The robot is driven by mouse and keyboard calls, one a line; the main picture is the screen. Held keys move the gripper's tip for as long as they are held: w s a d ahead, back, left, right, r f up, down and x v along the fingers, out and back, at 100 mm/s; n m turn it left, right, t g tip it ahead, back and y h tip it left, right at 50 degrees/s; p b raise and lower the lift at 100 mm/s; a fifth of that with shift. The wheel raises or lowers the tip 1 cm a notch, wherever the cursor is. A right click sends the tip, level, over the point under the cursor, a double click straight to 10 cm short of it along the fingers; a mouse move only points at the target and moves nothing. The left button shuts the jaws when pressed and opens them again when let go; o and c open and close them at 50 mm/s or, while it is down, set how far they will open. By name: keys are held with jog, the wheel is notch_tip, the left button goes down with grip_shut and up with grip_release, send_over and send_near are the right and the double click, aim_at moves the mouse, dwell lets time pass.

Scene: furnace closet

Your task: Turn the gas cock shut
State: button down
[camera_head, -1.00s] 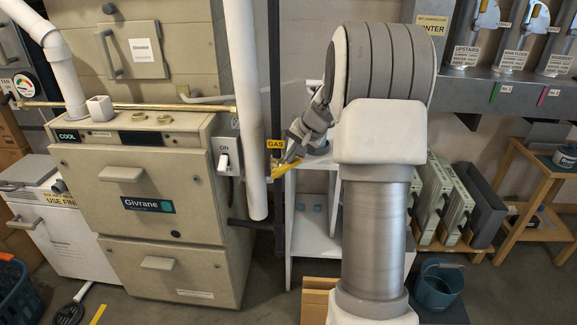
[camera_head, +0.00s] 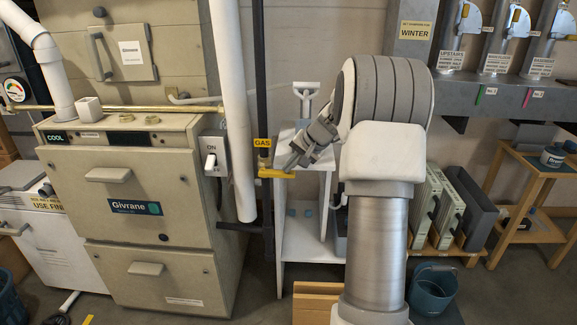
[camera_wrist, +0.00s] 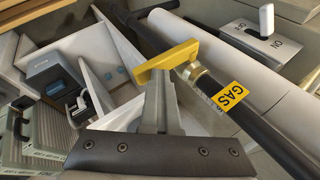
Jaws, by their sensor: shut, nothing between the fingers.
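The gas cock's yellow handle (camera_head: 277,174) sits on the dark vertical gas pipe (camera_head: 259,70), just below the yellow GAS label (camera_head: 262,143). The handle points right and lies about level, across the pipe. In the wrist view the yellow handle (camera_wrist: 165,62) also lies across the black pipe, beside the brass fitting (camera_wrist: 190,70). My gripper (camera_head: 289,169) comes in from the right at the handle's free end. In the wrist view its closed fingers (camera_wrist: 158,80) meet the handle's near edge and appear to touch it. Nothing is held between them.
A thick white pipe (camera_head: 232,110) stands just left of the gas pipe. The furnace (camera_head: 130,200) with its ON/OFF switch (camera_head: 212,157) is further left. A white shelf unit (camera_head: 305,240) stands behind my gripper. A blue bucket (camera_head: 433,290) is on the floor at right.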

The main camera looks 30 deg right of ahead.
jog(key=shift+s+d+f, duration=0.2)
jog(key=shift+s+f, duration=0.1)
jog(key=shift+f, duration=0.35)
jog(key=shift+a, duration=0.1)
jog(key=shift+w+a+f, duration=0.2)
jog(key=shift+w+a, duration=0.1)
jog(key=shift+a, duration=0.25)
jog(key=shift+w+a+r, duration=0.1)
jog(key=shift+a+r, duration=0.05)
jog(key=shift+r, duration=0.35)
jog(key=s+d+r+p, duration=0.4)
jog(key=s+d+r, duration=0.2)
jog(key=s+r, duration=0.2)
jog(key=shift+r+p, duration=0.4)
jog(key=shift+r, duration=0.05)
jog(key=shift+a, duration=0.1)
